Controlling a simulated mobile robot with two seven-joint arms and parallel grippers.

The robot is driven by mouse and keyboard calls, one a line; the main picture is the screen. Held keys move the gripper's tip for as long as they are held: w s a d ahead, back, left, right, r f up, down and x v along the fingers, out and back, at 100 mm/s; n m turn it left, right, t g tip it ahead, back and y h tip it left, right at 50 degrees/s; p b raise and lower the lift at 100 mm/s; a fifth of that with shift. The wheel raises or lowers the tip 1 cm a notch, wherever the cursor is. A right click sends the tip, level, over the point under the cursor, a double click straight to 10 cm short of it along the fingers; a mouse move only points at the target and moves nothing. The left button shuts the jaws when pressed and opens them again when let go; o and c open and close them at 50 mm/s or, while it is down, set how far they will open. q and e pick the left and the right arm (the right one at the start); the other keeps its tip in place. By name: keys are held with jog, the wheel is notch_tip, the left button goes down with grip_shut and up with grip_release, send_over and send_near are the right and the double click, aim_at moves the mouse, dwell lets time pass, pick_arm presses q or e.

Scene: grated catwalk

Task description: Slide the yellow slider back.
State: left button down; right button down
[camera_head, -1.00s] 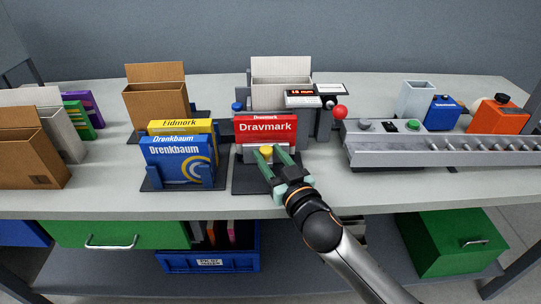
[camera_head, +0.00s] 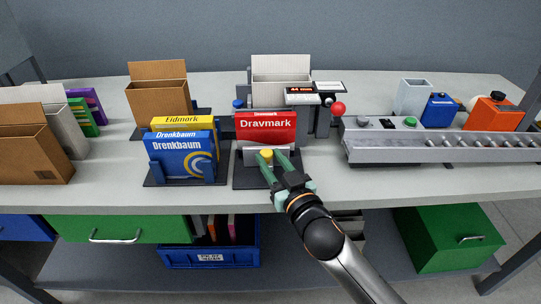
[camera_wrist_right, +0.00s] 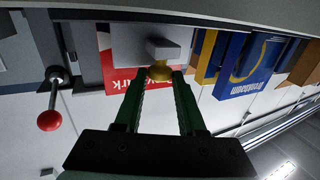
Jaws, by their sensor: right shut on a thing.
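The yellow slider (camera_head: 266,156) is a small yellow knob on a grey block, in front of the red Dravmark box (camera_head: 265,127). My right gripper (camera_head: 270,160) reaches in from the front right, its green fingers on either side of the knob and shut on it. In the right wrist view the yellow knob (camera_wrist_right: 160,73) sits between the fingertips, with the grey block behind it. The fingers partly hide the knob's sides. My left gripper is not in view.
Blue and yellow boxes (camera_head: 182,158) stand in a dark holder to the left. A red ball-ended lever (camera_head: 338,108) and a grey conveyor (camera_head: 440,148) are to the right. A cardboard box (camera_head: 157,95) stands behind left. The table's front edge (camera_head: 330,198) is bare.

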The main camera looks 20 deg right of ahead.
jog(key=shift+a+f, duration=0.1)
jog(key=shift+a, duration=0.05)
jog(key=c, duration=0.8)
grip_release()
jog(key=shift+s, duration=0.1)
jog(key=shift+s, duration=0.3)
jog(key=s+d+b, duration=0.1)
jog(key=s, duration=1)
jog(key=shift+s+d, duration=0.25)
jog(key=shift+s, duration=0.15)
